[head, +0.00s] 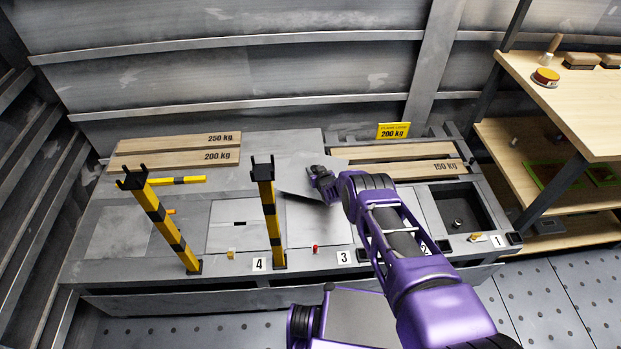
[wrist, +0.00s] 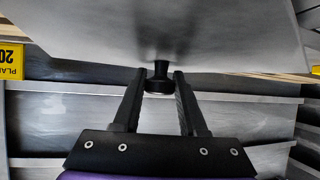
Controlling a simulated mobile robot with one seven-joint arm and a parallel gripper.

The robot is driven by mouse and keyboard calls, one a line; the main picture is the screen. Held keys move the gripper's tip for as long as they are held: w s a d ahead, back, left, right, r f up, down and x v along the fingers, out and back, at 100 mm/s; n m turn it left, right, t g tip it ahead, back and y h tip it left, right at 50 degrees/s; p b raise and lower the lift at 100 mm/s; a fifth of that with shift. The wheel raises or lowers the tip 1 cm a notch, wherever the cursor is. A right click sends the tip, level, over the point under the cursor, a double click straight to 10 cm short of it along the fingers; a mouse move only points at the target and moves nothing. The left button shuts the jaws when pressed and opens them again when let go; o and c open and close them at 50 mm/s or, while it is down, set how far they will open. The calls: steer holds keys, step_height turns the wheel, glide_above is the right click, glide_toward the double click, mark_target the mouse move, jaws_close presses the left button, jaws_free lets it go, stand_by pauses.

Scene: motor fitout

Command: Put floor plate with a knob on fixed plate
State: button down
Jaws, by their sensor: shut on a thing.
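My gripper (head: 321,181) is shut on the black knob (wrist: 160,72) of a grey floor plate (head: 292,178). In the wrist view the plate (wrist: 160,30) spreads beyond the fingertips, with the knob between the two fingers (wrist: 159,88). In the head view the held plate looks tilted and hangs over the bench deck near the bay marked 3. Flat grey plates lie in the deck, one by the 4 sign (head: 235,225) and one by the 3 sign (head: 318,224). I cannot tell which is the fixed plate.
Two yellow-black posts (head: 172,228) (head: 268,212) stand upright at the left and middle of the deck. A dark open recess (head: 458,208) is near the 1 sign. Wooden planks (head: 175,150) lie along the back. A wooden shelf unit (head: 565,85) stands at the right.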

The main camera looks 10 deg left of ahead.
steer(key=shift+w+f+b, duration=0.1)
steer(key=shift+f+b, duration=1.1)
steer(key=shift+f, duration=1.1)
steer(key=shift+f, duration=0.1)
steer(key=c, duration=0.9)
jaws_free()
steer(key=shift+f, duration=0.2)
steer(key=o, duration=0.4)
steer(key=shift+o, duration=0.2)
steer(key=shift+r, duration=0.2)
steer(key=p+v, duration=0.7)
steer(key=v, duration=0.5)
steer(key=shift+p, duration=0.4)
